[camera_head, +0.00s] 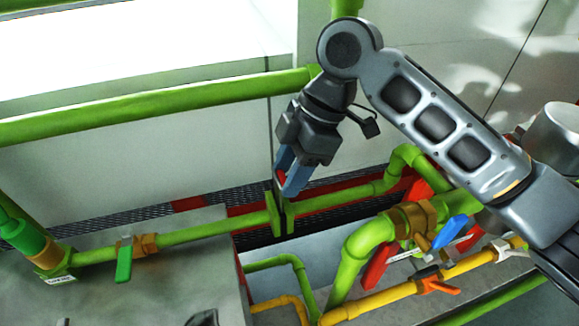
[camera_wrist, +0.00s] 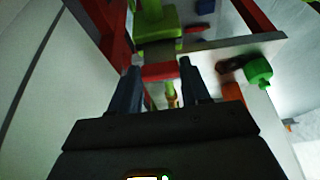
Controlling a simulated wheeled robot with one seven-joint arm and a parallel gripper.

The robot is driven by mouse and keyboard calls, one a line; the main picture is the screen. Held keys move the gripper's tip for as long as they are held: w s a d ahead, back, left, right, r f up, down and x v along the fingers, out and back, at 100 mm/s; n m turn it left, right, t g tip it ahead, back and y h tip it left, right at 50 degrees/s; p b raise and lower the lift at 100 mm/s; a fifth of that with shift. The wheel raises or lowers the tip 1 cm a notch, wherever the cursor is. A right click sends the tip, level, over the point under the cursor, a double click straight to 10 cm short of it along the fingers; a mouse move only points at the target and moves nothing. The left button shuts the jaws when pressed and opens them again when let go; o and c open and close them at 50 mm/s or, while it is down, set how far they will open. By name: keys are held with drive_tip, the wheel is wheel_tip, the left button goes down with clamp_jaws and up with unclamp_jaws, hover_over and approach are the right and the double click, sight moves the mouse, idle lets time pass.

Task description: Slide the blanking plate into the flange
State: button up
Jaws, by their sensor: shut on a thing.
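My gripper (camera_head: 287,182) points down, with its blue fingers just above the green flange (camera_head: 278,213) in the pipe line. In the wrist view my gripper (camera_wrist: 160,76) is shut on a red piece, the blanking plate (camera_wrist: 158,71), held across between the fingertips. In the head view only a small red bit of the plate (camera_head: 281,176) shows beside the fingers. The flange has two upright green plates with a narrow dark gap between them. In the wrist view green flange parts (camera_wrist: 158,48) lie just beyond the plate. I cannot tell whether the plate touches the flange.
A thick green pipe (camera_head: 150,112) runs across behind, near my wrist. A valve with a green handle (camera_head: 124,262) stands to the left. Red, blue and orange valve handles (camera_head: 438,287) crowd the right. A grey block (camera_head: 150,290) fills the lower left.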

drive_tip(key=shift+f+b, duration=0.65)
drive_tip(key=shift+f, duration=0.5)
drive_tip(key=o, duration=1.2)
drive_tip(key=v, duration=0.8)
drive_tip(key=shift+b, duration=0.3)
drive_tip(key=shift+s+a+f, duration=0.1)
